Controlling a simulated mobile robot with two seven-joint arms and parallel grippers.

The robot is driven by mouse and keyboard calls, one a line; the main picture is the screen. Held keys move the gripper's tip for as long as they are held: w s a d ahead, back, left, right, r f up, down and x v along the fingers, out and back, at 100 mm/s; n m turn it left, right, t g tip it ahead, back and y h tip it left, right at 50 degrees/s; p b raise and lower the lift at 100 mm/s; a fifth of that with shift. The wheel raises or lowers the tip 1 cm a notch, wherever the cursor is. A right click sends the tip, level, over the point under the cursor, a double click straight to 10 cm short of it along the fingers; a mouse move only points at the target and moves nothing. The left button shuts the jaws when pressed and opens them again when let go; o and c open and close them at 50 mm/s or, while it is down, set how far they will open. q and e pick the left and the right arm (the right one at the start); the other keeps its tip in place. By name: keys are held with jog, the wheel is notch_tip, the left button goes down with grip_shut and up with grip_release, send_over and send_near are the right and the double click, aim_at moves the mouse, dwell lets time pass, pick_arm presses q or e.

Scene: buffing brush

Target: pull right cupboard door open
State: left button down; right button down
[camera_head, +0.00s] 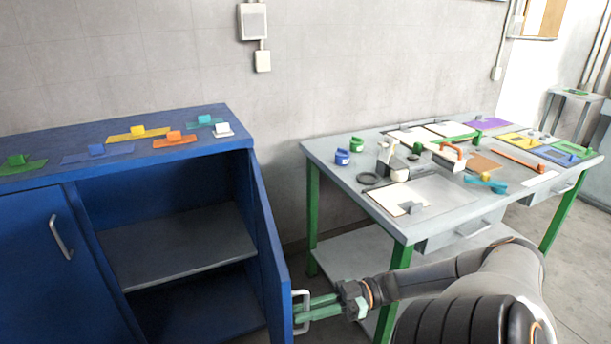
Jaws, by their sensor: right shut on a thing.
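The blue cupboard (120,138) stands at the left. Its right door (270,235) is swung wide open and shows nearly edge-on, with the grey inner shelf (178,246) in sight. My right gripper (304,307) is shut on the right door's metal handle (304,296), on the door's outer face. The cupboard's left door (40,262) is closed, with its own metal handle (62,238). My left gripper does not show.
A workbench (340,165) with green legs stands to the right, its top full of tools and papers. Several coloured brushes or blocks, such as an orange one (174,138), lie on the cupboard top. My right arm passes close to the bench's front leg (393,290).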

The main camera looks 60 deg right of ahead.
jog(key=c, duration=0.9)
grip_release()
jog(key=b+v, duration=0.1)
jog(key=v, duration=1.1)
jog(key=shift+s+d, duration=0.2)
jog(key=shift+s, duration=0.05)
